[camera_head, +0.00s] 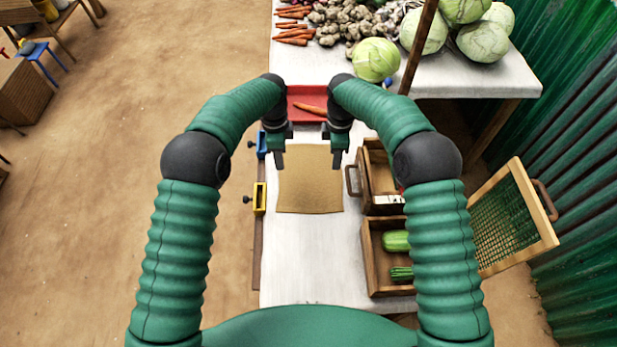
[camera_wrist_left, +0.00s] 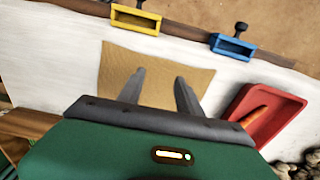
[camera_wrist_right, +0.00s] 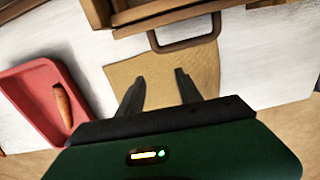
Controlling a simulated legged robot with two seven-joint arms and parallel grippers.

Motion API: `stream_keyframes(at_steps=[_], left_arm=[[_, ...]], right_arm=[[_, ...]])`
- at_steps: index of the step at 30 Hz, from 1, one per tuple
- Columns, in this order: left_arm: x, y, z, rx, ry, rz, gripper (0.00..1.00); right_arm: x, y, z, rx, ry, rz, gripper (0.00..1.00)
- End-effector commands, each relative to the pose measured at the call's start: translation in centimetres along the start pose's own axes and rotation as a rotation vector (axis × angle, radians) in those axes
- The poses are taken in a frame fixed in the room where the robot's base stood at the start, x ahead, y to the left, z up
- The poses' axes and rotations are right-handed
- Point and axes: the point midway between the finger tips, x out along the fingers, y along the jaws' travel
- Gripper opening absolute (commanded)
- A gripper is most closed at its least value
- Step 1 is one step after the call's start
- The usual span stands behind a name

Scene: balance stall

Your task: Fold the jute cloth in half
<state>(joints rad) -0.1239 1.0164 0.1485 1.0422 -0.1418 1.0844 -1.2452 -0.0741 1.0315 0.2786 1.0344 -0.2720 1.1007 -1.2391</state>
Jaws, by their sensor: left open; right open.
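The jute cloth (camera_head: 310,185) is a flat tan rectangle on the white tabletop, spread out with no fold visible. It also shows in the left wrist view (camera_wrist_left: 150,65) and in the right wrist view (camera_wrist_right: 160,72). My left gripper (camera_head: 278,160) is open and empty above the cloth's far left corner. My right gripper (camera_head: 337,158) is open and empty above the far right corner. In the wrist views the fingers of the left gripper (camera_wrist_left: 160,88) and right gripper (camera_wrist_right: 160,88) overlap the cloth; the gap in height is hard to tell.
A red tray (camera_head: 296,97) with a carrot (camera_head: 310,109) lies beyond the cloth. Wooden crates (camera_head: 371,265) with green vegetables stand to the right, one handle (camera_head: 351,181) close to the cloth. Yellow (camera_head: 260,198) and blue (camera_head: 261,145) clamps line the left edge. The near table is clear.

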Motion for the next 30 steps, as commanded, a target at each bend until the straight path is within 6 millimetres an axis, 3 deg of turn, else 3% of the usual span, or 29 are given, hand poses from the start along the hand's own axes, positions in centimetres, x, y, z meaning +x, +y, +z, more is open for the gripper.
stream_keyframes(at_steps=[15, 27, 30], left_arm=[[7.8, -0.4, -0.4, 0.025, -0.003, 0.006, 0.42], [8.7, -0.4, -0.3, 0.024, -0.003, 0.005, 0.42], [8.6, -0.4, -0.3, 0.024, -0.003, 0.005, 0.36]], right_arm=[[7.9, 0.4, 0.3, -0.022, 0.002, -0.008, 0.42], [8.8, 0.5, 0.3, -0.021, 0.002, -0.006, 0.42], [8.6, 0.5, 0.3, -0.021, 0.002, -0.006, 0.37]])
